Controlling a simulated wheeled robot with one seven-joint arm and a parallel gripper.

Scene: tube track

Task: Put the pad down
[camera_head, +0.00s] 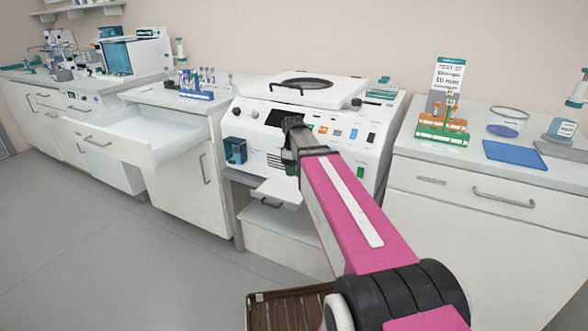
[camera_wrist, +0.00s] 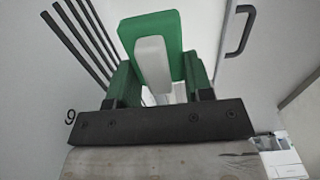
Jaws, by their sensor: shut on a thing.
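The pad (camera_wrist: 150,28) is a green block with a pale grey-white part. In the wrist view it stands between the two green fingers of my gripper (camera_wrist: 160,78), which is shut on it. In the head view my gripper (camera_head: 291,163) is in front of the white machine (camera_head: 325,128), and the arm hides much of it. The pad cannot be clearly made out there. What lies directly beneath it is hard to tell.
An open white drawer (camera_head: 150,145) juts out at the left. A small white pull-out shelf (camera_head: 283,192) is below the machine. The right counter holds a green tube rack (camera_head: 440,133), a blue mat (camera_head: 516,154) and a bottle (camera_head: 565,122). The floor at left is clear.

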